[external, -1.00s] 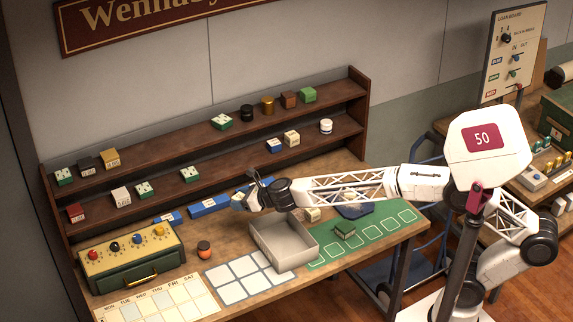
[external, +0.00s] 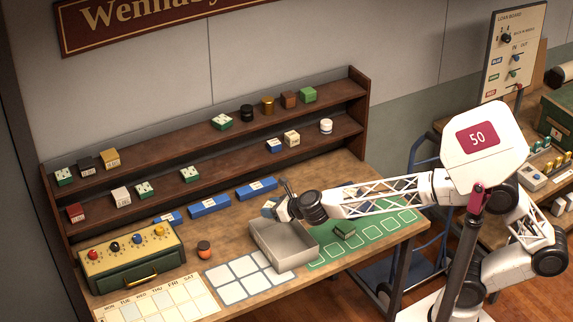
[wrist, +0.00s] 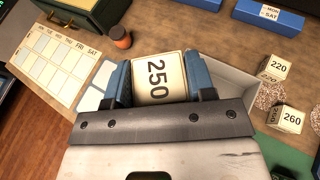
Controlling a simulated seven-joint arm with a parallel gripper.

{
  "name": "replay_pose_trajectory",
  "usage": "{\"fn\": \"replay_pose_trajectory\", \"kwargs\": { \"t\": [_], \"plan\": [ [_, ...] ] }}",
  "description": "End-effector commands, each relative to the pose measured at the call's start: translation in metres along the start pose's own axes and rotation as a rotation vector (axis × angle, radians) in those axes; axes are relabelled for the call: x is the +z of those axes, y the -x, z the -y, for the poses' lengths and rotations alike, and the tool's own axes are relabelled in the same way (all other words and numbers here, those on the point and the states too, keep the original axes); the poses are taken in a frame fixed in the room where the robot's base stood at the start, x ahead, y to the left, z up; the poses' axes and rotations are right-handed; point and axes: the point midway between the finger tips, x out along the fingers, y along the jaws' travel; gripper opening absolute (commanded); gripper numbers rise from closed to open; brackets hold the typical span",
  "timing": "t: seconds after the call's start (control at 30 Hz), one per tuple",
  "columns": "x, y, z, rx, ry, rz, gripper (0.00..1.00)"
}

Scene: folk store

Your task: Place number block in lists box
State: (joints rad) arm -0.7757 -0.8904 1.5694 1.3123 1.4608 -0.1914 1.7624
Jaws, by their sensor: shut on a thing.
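My gripper (wrist: 160,85) is shut on a cream number block (wrist: 156,78) marked 250, which sits between the two blue fingers in the wrist view. In the external view, my gripper (external: 275,207) holds the block at the back edge of an open grey box (external: 268,254), apparently above it. The grey box also shows in the wrist view (wrist: 240,85), partly hidden behind my gripper and the block. I cannot read a lists label on it. Two other number blocks, 220 (wrist: 277,66) and 260 (wrist: 288,119), stand on the table at right in the wrist view.
Blue boxes (external: 209,206) line the table behind the grey box. A green drawer unit (external: 132,261), an orange-and-black jar (external: 204,249) and a day chart (external: 158,302) lie left. A dark green block (external: 345,231) sits on the green mat (external: 322,260). Shelves stand behind.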

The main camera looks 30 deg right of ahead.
Motion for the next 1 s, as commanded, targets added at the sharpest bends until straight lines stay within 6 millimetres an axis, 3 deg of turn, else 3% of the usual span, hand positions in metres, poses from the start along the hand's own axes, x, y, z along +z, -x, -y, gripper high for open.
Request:
{"fn": "replay_pose_trajectory", "kwargs": {
  "t": [0.07,0.57,1.0],
  "plan": [
    [-0.007,0.018,0.002,-0.014,-0.004,0.001,0.03],
    [-0.068,0.127,0.023,-0.113,-0.046,0.0,0.03],
    [-0.135,0.216,0.052,-0.188,-0.076,0.0,0.03]
  ]
}}
